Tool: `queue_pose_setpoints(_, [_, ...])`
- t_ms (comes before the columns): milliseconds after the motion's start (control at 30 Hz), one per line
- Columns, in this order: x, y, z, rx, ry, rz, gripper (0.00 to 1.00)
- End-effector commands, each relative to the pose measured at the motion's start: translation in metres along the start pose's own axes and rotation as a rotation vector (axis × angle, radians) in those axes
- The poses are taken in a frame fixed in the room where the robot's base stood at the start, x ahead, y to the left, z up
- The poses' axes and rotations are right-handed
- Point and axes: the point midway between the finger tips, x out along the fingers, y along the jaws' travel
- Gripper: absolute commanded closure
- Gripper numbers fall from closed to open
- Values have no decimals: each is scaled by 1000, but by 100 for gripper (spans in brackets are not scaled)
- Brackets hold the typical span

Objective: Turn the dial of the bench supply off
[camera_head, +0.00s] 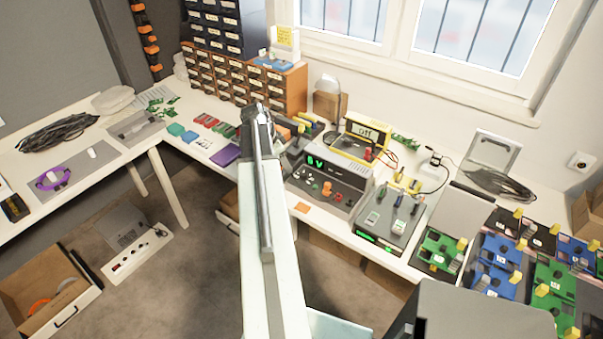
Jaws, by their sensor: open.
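A grey bench unit with a green lit display, which looks like the bench supply (345,172), stands on the bench right of my arm. Its front has an orange dial (327,188) and several small dark knobs or sockets. The dial's exact setting is too small to read. My gripper (257,112) is at the far end of my raised arm, up and left of the supply and apart from it. It is open, and I see nothing held in it. My arm hides part of the bench left of the supply.
Circuit boards (496,260) crowd the right bench. Drawer cabinets (231,75) stand at the back.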

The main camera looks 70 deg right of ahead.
Motion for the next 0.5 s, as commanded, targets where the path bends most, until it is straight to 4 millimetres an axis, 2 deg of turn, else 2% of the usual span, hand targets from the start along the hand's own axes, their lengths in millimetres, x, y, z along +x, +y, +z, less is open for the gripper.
queue_pose_setpoints(33, [8, 4, -20, 58, 9, 10, 49])
queue_pose_setpoints(133, [13, 10, -37, 118, 21, 18, 49])
queue_pose_setpoints(333, [18, 11, -38, 125, 22, 19, 49])
queue_pose_setpoints(500, [40, 11, -36, 123, 21, 19, 49])
